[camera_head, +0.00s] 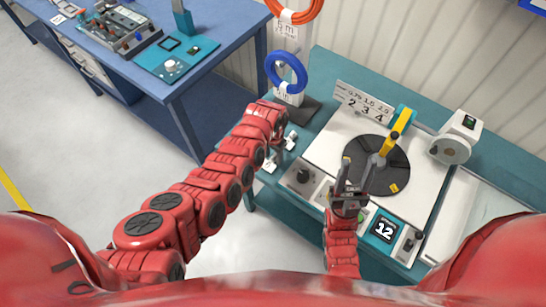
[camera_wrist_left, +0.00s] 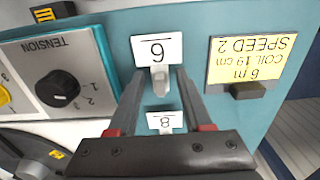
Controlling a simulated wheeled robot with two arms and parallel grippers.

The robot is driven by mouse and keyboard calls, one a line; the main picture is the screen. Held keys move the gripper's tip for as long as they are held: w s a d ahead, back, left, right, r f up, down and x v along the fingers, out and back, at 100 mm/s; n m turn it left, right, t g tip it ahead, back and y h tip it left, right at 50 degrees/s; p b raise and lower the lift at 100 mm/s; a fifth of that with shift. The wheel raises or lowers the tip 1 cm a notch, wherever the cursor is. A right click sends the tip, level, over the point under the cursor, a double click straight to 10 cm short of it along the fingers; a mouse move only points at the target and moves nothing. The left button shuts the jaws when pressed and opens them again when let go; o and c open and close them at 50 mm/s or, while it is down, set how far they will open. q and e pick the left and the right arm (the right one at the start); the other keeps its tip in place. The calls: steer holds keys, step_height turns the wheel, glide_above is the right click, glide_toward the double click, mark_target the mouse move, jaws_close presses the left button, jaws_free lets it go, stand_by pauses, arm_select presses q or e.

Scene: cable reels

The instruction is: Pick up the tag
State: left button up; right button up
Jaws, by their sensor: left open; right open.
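In the left wrist view, a white tag marked 6 (camera_wrist_left: 157,49) hangs on the teal panel (camera_wrist_left: 200,30), upside down, with a small pale peg at its edge. A second white tag marked 8 (camera_wrist_left: 166,121) sits nearer, between the fingers. My left gripper (camera_wrist_left: 162,76) is open, its fingertips on either side of the peg by the 6 tag; I cannot tell whether they touch anything. In the head view my left gripper (camera_head: 280,143) is at the bench's left edge, its jaws partly hidden. My right gripper (camera_head: 359,162) is open over the machine's dark round disc (camera_head: 388,150).
A yellow card (camera_wrist_left: 250,60) reads 6 m, coil 19 cm, speed 2. A tension knob (camera_wrist_left: 58,88) is left of the tags. A blue coil (camera_head: 287,73) and an orange coil (camera_head: 295,12) hang behind my left gripper. A blue workbench (camera_head: 195,65) stands at the left.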

arm_select(q)
steer(key=shift+f, duration=0.3)
jaws_close()
stand_by(0.5)
